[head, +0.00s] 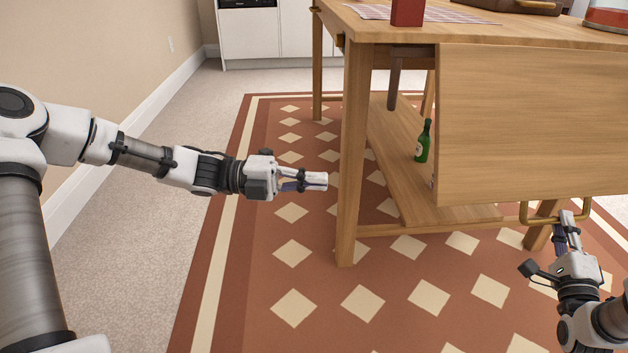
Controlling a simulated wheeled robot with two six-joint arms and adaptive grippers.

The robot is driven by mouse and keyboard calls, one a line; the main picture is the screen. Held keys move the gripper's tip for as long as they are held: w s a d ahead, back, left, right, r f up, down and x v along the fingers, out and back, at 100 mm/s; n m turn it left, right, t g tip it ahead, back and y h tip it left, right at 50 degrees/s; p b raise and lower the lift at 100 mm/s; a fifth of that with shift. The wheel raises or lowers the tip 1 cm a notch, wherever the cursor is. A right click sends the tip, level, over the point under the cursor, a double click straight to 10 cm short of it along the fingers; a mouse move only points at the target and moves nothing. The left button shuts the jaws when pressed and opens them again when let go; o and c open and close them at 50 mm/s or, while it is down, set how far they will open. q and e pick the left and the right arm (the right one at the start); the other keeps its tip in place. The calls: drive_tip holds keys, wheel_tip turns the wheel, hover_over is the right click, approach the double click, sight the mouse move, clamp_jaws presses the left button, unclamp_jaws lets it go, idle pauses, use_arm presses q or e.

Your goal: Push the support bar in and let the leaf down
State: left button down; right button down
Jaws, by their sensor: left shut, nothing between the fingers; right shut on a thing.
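The wooden leaf (535,120) hangs down from the near edge of the wooden table (440,27), its broad face toward me. A brass handle (526,214) sits at its lower edge. My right gripper (567,222) is shut on this handle. A dark brown bar (393,80) shows under the tabletop, left of the leaf; I cannot tell whether it is the support bar. My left gripper (317,181) is shut and empty, in the air left of the near table leg (352,150) and apart from it.
A green bottle (423,143) stands on the table's lower shelf (400,185). A red block (407,12) and a checked cloth (450,13) are on the tabletop. The patterned rug (290,250) is clear left of the table, beside the wall (100,60).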

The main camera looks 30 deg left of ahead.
drive_tip(key=shift+w+a+f, duration=0.1)
drive_tip(key=shift+w+a, duration=0.05)
drive_tip(key=shift+w, duration=0.1)
drive_tip(key=shift+a, duration=0.1)
drive_tip(key=shift+w+a+f, duration=0.2)
drive_tip(key=shift+w, duration=0.1)
drive_tip(key=w+a+f, duration=0.2)
drive_tip(key=w+a, duration=0.2)
drive_tip(key=w, duration=0.1)
drive_tip(key=shift+w+t, duration=0.2)
drive_tip(key=shift+t, duration=0.2)
drive_tip(key=shift+f, duration=0.1)
drive_tip(key=shift+m+t, duration=0.3)
drive_tip(key=shift+w+a+f, duration=0.15)
drive_tip(key=shift+w+a, duration=0.55)
drive_tip(key=shift+w, duration=0.3)
drive_tip(key=shift+w+a+f, duration=0.15)
drive_tip(key=shift+w+a, duration=0.5)
drive_tip(key=shift+w, duration=0.3)
drive_tip(key=c, duration=1.1)
unclamp_jaws()
drive_tip(key=shift+o, duration=0.2)
drive_tip(key=shift+f, duration=0.2)
